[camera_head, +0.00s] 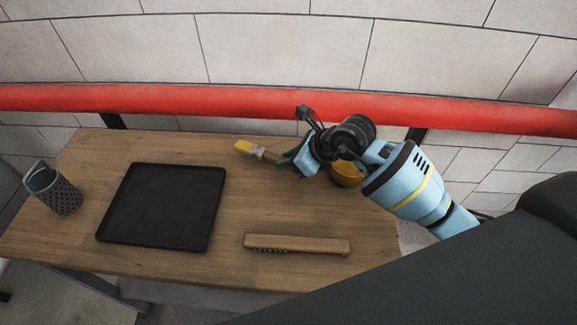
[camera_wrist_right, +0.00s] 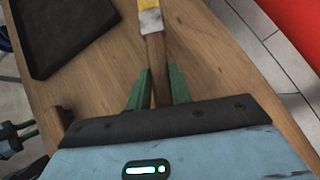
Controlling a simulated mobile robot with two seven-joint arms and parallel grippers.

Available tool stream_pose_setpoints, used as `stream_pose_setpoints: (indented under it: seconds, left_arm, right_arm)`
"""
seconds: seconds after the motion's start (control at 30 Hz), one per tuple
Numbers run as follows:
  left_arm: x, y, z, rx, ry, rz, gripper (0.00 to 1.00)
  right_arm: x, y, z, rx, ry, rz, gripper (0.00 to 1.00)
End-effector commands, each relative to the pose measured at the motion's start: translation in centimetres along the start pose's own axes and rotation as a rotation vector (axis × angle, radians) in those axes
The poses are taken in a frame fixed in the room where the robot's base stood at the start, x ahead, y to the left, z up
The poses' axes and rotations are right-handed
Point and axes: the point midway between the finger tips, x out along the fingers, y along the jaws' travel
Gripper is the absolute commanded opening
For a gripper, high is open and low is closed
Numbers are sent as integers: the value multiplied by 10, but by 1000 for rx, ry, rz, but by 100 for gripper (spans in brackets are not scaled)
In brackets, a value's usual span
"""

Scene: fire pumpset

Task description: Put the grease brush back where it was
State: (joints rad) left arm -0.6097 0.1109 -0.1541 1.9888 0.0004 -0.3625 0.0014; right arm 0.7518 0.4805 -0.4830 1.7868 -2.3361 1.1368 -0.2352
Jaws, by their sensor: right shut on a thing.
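The grease brush (camera_head: 251,149) has yellow bristles, a pale ferrule and a wooden handle. My right gripper (camera_head: 285,161) is shut on its handle over the back right part of the table, with the bristles pointing left in the head view. In the right wrist view the brush (camera_wrist_right: 152,40) points away from me, its handle between the green fingers of the right gripper (camera_wrist_right: 158,88). I cannot tell whether the brush touches the tabletop. My left gripper is not in view.
The wooden table (camera_head: 150,262) holds a black tray (camera_head: 160,208), a perforated grey cup (camera_head: 54,190) at the left, and a wooden-handled tool (camera_head: 297,244) in front. A yellow round container (camera_head: 347,174) is partly hidden behind my right wrist. A red pipe (camera_head: 200,100) runs behind the table.

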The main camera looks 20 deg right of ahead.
Motion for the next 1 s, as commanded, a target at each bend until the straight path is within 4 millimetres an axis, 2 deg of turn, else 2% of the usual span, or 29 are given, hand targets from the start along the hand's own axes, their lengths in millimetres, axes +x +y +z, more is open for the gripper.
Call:
stream_pose_setpoints:
  seconds: [0.23, 0.5, 0.93, 0.97, 1.0]
  left_arm:
    - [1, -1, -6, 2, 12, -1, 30]
    - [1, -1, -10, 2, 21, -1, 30]
    - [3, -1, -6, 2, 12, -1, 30]
    - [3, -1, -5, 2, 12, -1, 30]
    - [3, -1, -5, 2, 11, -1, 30]
  right_arm:
    - [4, 0, -2, 1, -1, 0, 0]
    - [25, 0, -24, 2, 0, -1, 0]
    - [29, -1, -28, 1, -1, -1, 0]
    - [29, -1, -28, 1, 0, -1, 24]
    - [29, -1, -27, 0, 0, -1, 29]
